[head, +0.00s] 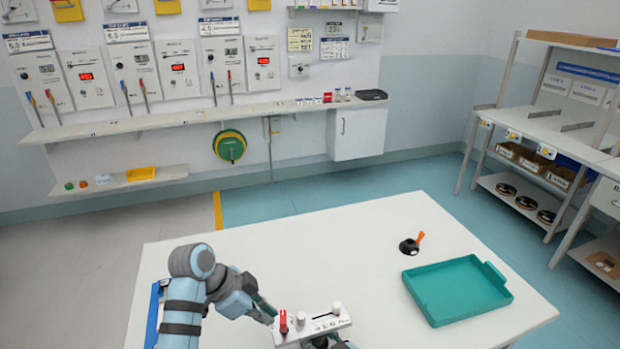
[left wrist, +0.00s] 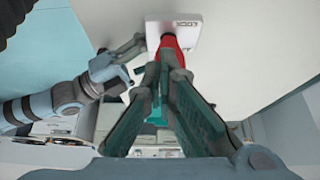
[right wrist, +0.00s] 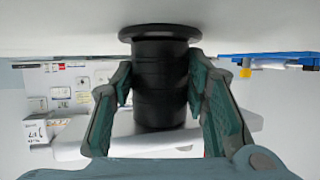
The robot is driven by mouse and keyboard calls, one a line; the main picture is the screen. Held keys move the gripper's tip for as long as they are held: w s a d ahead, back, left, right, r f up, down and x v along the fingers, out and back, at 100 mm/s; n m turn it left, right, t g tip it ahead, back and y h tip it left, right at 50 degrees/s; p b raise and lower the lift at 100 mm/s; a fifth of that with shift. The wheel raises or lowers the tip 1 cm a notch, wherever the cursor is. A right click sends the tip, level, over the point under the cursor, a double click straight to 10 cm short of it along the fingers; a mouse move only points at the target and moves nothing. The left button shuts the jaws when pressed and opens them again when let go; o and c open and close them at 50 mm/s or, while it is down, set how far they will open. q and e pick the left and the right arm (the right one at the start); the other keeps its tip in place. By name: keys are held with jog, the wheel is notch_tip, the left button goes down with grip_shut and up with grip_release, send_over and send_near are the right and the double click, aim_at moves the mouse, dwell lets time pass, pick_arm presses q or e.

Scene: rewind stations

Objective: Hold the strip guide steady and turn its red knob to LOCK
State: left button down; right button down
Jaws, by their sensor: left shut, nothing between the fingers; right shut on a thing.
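The strip guide (head: 322,325) is a pale bar with printed marks and white knobs on top, at the near edge of the white table. Its red knob (head: 283,322) is at its left end. In the left wrist view, the red knob (left wrist: 171,42) lies at the fingertips, beside dark lettering that looks like LOCK. My left gripper (left wrist: 164,62) is shut, with its tips at the knob and nothing clasped. My right gripper (right wrist: 160,82) is shut around a black flanged post (right wrist: 160,98), apparently the guide's stand; the head view mostly hides this grip. The knob's exact angle is unclear.
On the white table (head: 370,235) are a teal tray (head: 455,290) at right and a black round piece with an orange lever (head: 411,244). A blue item (head: 154,310) is at the left edge, partly behind my left arm. The table's middle is clear.

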pick_arm(q)
notch_tip(320, 180, up, 4)
jog(key=shift+f, duration=0.2)
notch_tip(320, 180, down, 6)
jog(key=w+a, duration=0.1)
jog(key=w, duration=0.1)
jog(key=shift+w, duration=0.25)
jog(key=shift+s+d, duration=0.1)
jog(key=shift+d, duration=0.45)
dwell(1.1)
jog(key=shift+s, duration=0.45)
jog(key=shift+s+d, duration=0.15)
jog(key=shift+s, duration=0.15)
